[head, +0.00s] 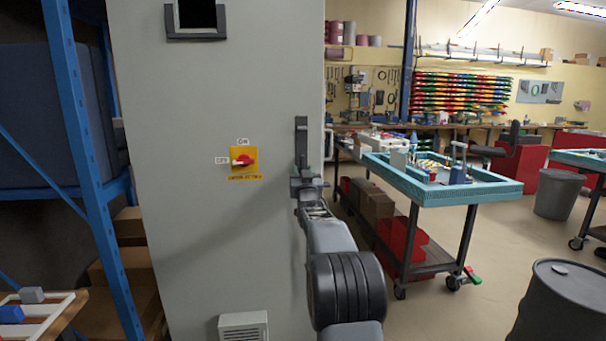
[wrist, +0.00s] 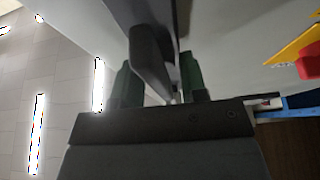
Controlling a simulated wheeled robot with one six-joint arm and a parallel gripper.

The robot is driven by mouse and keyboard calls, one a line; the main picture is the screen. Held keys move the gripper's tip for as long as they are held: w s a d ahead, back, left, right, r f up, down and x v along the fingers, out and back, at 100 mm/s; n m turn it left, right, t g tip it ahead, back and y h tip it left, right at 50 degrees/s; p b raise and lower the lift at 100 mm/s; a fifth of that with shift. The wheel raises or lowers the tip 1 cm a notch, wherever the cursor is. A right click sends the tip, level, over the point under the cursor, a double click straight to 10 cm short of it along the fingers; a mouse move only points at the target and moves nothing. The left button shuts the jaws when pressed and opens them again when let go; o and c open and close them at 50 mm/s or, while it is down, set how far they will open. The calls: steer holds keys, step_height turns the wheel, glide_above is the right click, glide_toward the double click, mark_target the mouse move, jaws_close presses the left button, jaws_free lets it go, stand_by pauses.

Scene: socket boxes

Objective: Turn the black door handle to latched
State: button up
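The black door handle (head: 301,138) stands upright near the right edge of the grey cabinet door (head: 205,110). My gripper (head: 306,183) is at the handle's lower end in the head view. In the wrist view the dark handle (wrist: 151,50) reaches down between the two greenish fingers of my gripper (wrist: 160,88). The fingers stand apart, one on each side, with light gaps showing beside the handle's lower end. Whether either finger touches it I cannot tell. My gripper hides the handle's lower end in the head view.
A red rotary switch on a yellow plate (head: 243,160) sits on the cabinet left of the handle. A blue rack (head: 82,130) stands at the left. A blue-topped cart (head: 440,190) and a dark barrel (head: 563,305) stand right, with open floor between.

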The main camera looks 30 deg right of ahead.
steer(key=b+v, duration=0.2)
steer(key=v, duration=1.1)
steer(key=shift+s+a, duration=0.2)
steer(key=shift+s, duration=0.2)
steer(key=s+a+r+n+g+y+p, duration=0.1)
steer(key=s+a+g+y+p, duration=0.2)
steer(key=a+p, duration=0.35)
steer(key=s+a+r+n+g+y+p, duration=0.1)
steer(key=s+a+g+y+p, duration=0.1)
steer(key=a+g+y+p, duration=0.35)
steer(key=s+a+f+n+g+y+p, duration=0.1)
steer(key=s+a+f+n+g+p, duration=0.1)
steer(key=s+a+g+p, duration=0.6)
steer(key=s+a, duration=0.3)
steer(key=s, duration=0.2)
steer(key=s+a+n+p, duration=0.1)
steer(key=s+a, duration=0.2)
steer(key=s, duration=0.2)
steer(key=shift+s+f+n, duration=0.2)
steer(key=shift+s+n, duration=0.05)
steer(key=shift+n, duration=0.05)
